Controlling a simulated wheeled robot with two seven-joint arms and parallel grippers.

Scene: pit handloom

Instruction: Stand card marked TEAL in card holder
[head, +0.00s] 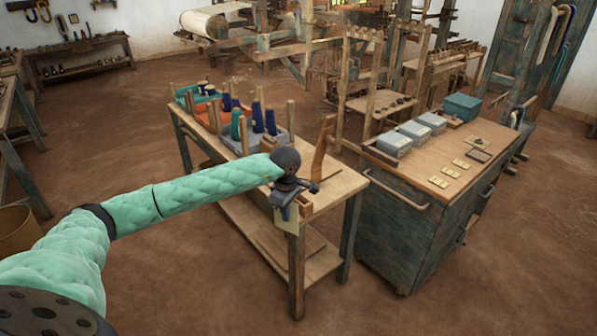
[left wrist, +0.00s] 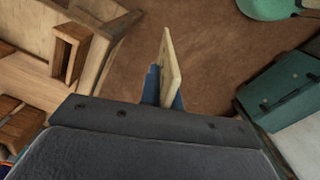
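My left gripper (head: 287,212) is over the near end of the wooden bench and points down. It is shut on a pale cream card (head: 288,222), which hangs by the bench's front corner. In the left wrist view the card (left wrist: 171,67) shows nearly edge-on between the blue fingers; its marking cannot be read. A small wooden block with an upright opening, which looks like the card holder (left wrist: 70,52), stands on the bench to the left of the card, apart from it. In the head view it is partly hidden behind my gripper. My right gripper is not in view.
A cabinet (head: 405,215) at the right holds grey boxes (head: 394,144), a teal box (head: 462,107) and several yellowish cards (head: 450,171). Open floor lies between.

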